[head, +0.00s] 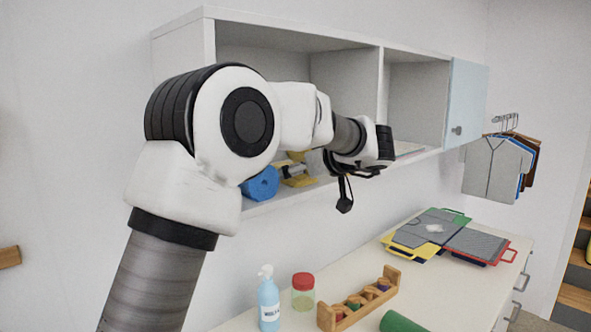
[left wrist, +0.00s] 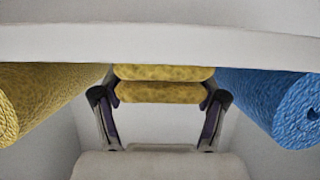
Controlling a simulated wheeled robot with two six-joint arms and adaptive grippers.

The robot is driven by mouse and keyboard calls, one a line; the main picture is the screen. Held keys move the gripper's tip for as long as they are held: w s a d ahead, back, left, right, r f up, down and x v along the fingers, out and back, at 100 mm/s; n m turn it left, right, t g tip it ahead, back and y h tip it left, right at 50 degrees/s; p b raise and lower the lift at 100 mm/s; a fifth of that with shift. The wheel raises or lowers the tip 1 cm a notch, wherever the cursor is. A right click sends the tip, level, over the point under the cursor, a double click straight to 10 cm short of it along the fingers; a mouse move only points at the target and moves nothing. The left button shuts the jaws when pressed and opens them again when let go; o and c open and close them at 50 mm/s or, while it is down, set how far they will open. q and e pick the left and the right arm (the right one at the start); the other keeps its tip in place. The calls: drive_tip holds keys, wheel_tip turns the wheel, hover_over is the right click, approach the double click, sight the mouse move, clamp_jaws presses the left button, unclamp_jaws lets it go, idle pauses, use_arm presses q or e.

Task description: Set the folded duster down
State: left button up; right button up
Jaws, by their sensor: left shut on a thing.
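The folded duster (left wrist: 163,92) is yellow and speckled, in two stacked layers. In the left wrist view it sits between the fingers of my left gripper (left wrist: 160,102), which is shut on it. Its edge meets the pale board (left wrist: 160,42) in that picture; I cannot tell if they touch. In the head view the yellow duster (head: 299,181) shows at the open cabinet (head: 300,32), beside a blue roll (head: 261,184). My left gripper (head: 318,163) reaches in there, partly hidden by its own wrist. My right gripper is not in view.
A yellow roll (left wrist: 30,100) and the blue roll (left wrist: 290,105) flank the duster closely. On the counter below are a pump bottle (head: 268,300), a red-lidded jar (head: 303,291), a wooden rack (head: 360,302) and folders (head: 432,228).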

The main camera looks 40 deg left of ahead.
use_arm(q)
drive_tip(key=o, duration=1.2)
drive_tip(key=shift+a, duration=0.1)
drive_tip(key=shift+a+f, duration=0.15)
drive_tip(key=shift+a, duration=0.05)
drive_tip(key=shift+d, duration=0.1)
drive_tip(key=shift+d+r, duration=0.15)
drive_tip(key=shift+r, duration=0.15)
drive_tip(key=b+v, duration=0.1)
drive_tip(key=v, duration=1)
drive_tip(key=shift+d+r, duration=0.2)
drive_tip(key=shift+d, duration=0.1)
